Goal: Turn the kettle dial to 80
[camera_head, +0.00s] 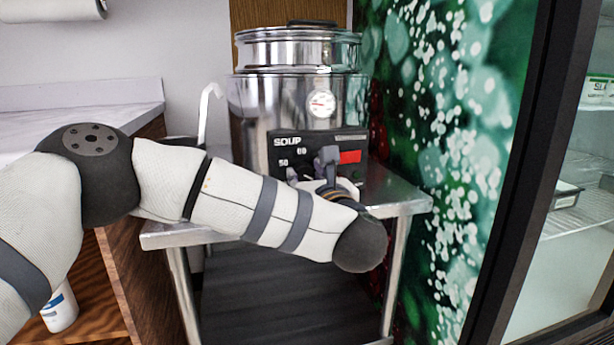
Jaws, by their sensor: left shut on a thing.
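The soup kettle (262,105) is a steel pot with a lid, standing on a steel table. Its black front panel (345,136) bears the word SOUP, a red patch, and marks that include 50 and a higher number too small to read surely. My left gripper (309,170) is at this panel, its grey fingers shut on the kettle dial. The fingers and wrist hide most of the dial, so its setting cannot be read. My right gripper is out of view.
The steel table (405,196) has a bare right corner. A round gauge (321,104) is on the pot. A ladle-like handle (207,108) rises at its left. A green patterned wall (440,150) stands close on the right, with a glass-door cooler beyond. A counter (80,100) is left.

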